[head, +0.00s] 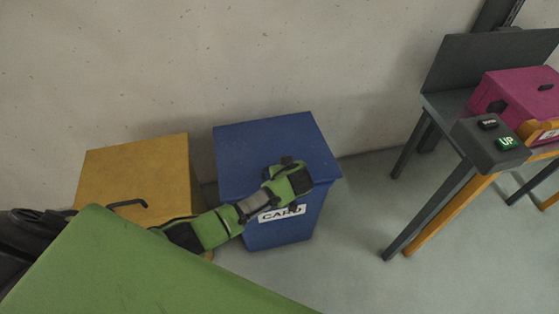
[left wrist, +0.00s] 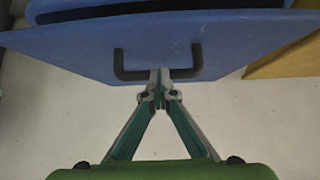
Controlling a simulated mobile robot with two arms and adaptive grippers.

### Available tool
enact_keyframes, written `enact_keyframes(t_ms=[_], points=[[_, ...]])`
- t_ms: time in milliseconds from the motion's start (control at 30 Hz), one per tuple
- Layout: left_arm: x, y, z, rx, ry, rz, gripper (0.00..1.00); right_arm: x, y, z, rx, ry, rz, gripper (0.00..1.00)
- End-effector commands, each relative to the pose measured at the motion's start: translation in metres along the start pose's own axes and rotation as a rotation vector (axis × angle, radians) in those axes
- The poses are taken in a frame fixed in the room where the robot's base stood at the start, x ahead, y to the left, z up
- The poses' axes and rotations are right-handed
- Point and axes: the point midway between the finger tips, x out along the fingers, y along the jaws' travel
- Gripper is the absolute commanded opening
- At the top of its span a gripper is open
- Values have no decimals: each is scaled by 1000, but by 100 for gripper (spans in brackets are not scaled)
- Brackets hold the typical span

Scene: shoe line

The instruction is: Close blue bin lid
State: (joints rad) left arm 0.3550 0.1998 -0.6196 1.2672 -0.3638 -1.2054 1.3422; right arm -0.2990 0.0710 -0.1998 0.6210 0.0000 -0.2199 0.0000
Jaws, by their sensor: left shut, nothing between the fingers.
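The blue bin (head: 275,232) with a "CARD" label stands on the floor by the wall. Its blue lid (head: 255,145) lies over the top in the head view; whether it is fully seated I cannot tell. In the left wrist view the lid (left wrist: 80,45) fills the upper part, with a black handle (left wrist: 132,75) at its near edge. My left gripper (left wrist: 160,76) is shut and empty, its fingertips at the middle of the handle; contact is unclear. In the head view my left arm reaches over the lid's front right, and the fingertips are hidden. My right gripper is not in view.
A yellow bin (head: 140,170) with a black handle stands left of the blue bin. A grey table (head: 450,105) with a magenta box (head: 515,92) and a button box (head: 483,150) stands at the right. The floor between is clear.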

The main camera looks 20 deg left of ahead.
Motion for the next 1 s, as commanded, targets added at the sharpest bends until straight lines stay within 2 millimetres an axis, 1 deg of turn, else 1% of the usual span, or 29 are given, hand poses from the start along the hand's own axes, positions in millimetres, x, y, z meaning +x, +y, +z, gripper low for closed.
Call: enact_keyframes(t_ms=[33, 200, 367, 767, 867, 967, 1000], points=[[9, -2, 5, -2, 7, -3, 0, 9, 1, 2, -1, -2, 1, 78], [16, -2, 18, -1, 6, -3, 0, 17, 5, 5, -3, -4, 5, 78], [19, -2, 24, 0, 3, -3, 0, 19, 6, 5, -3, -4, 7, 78], [19, -2, 27, 1, -2, -5, 0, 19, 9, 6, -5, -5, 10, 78], [18, -3, 24, 1, -2, -5, 0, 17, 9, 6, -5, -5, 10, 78], [16, -4, 13, -1, -1, -6, 0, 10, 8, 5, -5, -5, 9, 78], [14, -5, 6, -1, 0, -6, 0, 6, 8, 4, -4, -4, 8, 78]])
